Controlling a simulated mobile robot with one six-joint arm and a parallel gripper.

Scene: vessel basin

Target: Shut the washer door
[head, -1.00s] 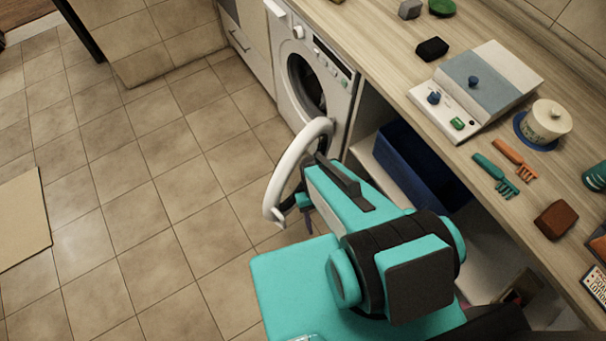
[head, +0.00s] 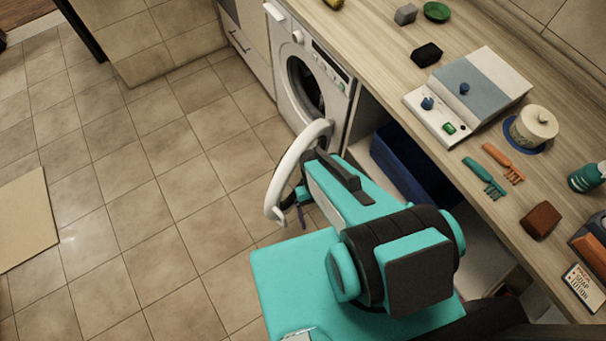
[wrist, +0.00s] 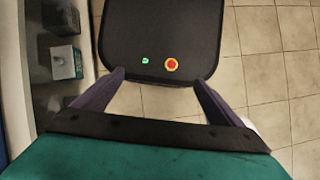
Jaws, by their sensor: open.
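The washer (head: 312,75) is white and stands under the counter at the top middle of the head view, its dark round opening exposed. Its door (head: 287,170), a white ring seen nearly edge-on, stands wide open towards me from the washer's right side. My gripper (head: 294,207) is at the right of the door's lower, outer part, close to it; I cannot tell if they touch. In the wrist view my gripper (wrist: 158,82) shows two dark purple fingers, apart with nothing between them. The door is not clearly seen there.
A blue bin (head: 410,170) stands in the open space below, right of the washer.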

